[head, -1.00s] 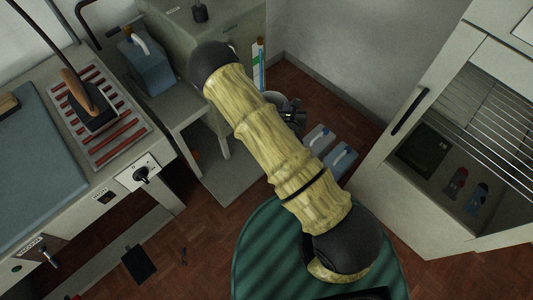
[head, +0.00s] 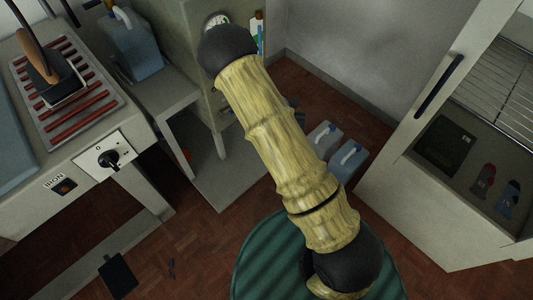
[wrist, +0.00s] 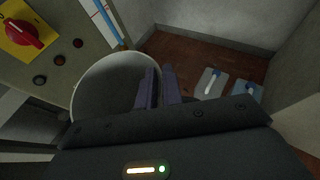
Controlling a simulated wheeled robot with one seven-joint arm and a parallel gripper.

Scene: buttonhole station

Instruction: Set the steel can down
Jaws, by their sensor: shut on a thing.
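The steel can (wrist: 105,92) shows in the wrist view as a wide, pale grey round shape with an open rim, left of centre. My gripper (wrist: 158,80) has its two dark fingers at the can's right rim, one on the inner side and one on the outer, shut on its wall. The can's base and what lies under it are hidden, so I cannot tell whether it touches anything. In the head view my arm hides the can and most of my gripper.
A control cabinet with a red knob (wrist: 24,33) stands left of the can. Two jugs (head: 321,139) (head: 348,161) stand on the floor to the right. A low shelf (head: 232,192) lies left of my arm. An iron (head: 58,82) rests on the left bench; an open cabinet (head: 450,200) stands right.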

